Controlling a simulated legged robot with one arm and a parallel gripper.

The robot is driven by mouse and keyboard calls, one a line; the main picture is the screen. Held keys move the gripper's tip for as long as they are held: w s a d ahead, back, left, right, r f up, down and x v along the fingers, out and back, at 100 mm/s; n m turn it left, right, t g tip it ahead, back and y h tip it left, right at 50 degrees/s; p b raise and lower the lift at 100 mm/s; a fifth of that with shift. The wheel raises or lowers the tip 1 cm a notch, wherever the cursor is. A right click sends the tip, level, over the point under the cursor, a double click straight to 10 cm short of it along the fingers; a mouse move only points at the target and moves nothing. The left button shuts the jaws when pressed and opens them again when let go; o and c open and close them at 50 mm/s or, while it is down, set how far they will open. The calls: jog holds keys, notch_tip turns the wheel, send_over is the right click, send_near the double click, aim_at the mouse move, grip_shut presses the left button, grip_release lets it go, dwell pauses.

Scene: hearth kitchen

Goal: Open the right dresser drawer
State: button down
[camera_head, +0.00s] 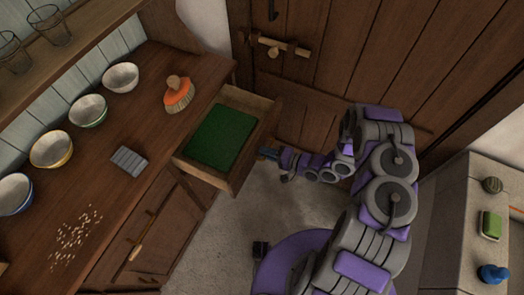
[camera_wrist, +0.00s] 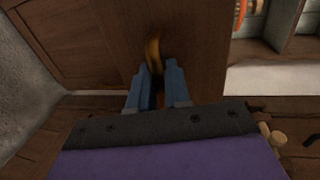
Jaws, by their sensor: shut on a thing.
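The right dresser drawer (camera_head: 236,167) is pulled well out of the wooden dresser (camera_head: 165,95) in the head view. Its green-lined inside (camera_head: 220,138) shows and looks empty. My gripper (camera_head: 268,153) is at the outer face of the drawer front. In the wrist view, the blue fingers of my gripper (camera_wrist: 158,75) are shut on the drawer's handle (camera_wrist: 153,52), which stands out against the brown drawer front (camera_wrist: 195,45). The fingers hide part of the handle.
A plank door (camera_head: 330,60) stands behind. A counter (camera_head: 460,225) with small items is at right. Floor (camera_head: 225,240) before the drawer is clear.

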jog(key=shift+s+f, duration=0.1)
jog(key=shift+f, duration=0.05)
jog(key=c, duration=1.3)
grip_release()
jog(key=p+v, duration=0.2)
jog(key=v, duration=1.5)
jog(key=shift+d, duration=0.2)
